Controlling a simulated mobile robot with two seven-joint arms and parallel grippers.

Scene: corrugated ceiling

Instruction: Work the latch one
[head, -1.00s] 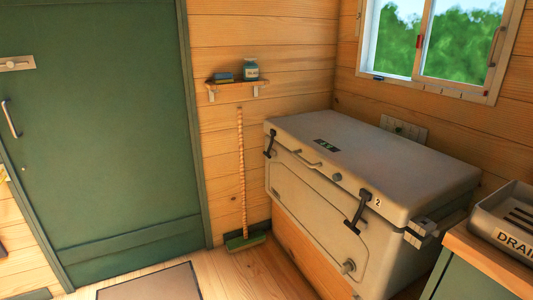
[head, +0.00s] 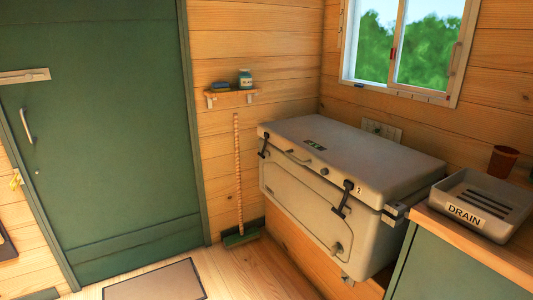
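A beige cool box (head: 310,200) with a closed lid (head: 350,145) stands against the wooden wall. Two black latches are on its front: one (head: 263,146) at the left end, and one (head: 343,200) near the right end beside a small "2" label. Both latches hang down across the lid seam; I cannot tell whether they are fastened. The label by the left latch is not readable. Neither of my grippers is in view.
A green door (head: 100,140) with a handle and a slide bolt (head: 25,76) is at the left. A broom (head: 240,237) leans by a small shelf (head: 231,96). A grey drain tray (head: 480,205) and a brown cup (head: 503,161) are on the right counter. The floor mat (head: 155,282) lies in front.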

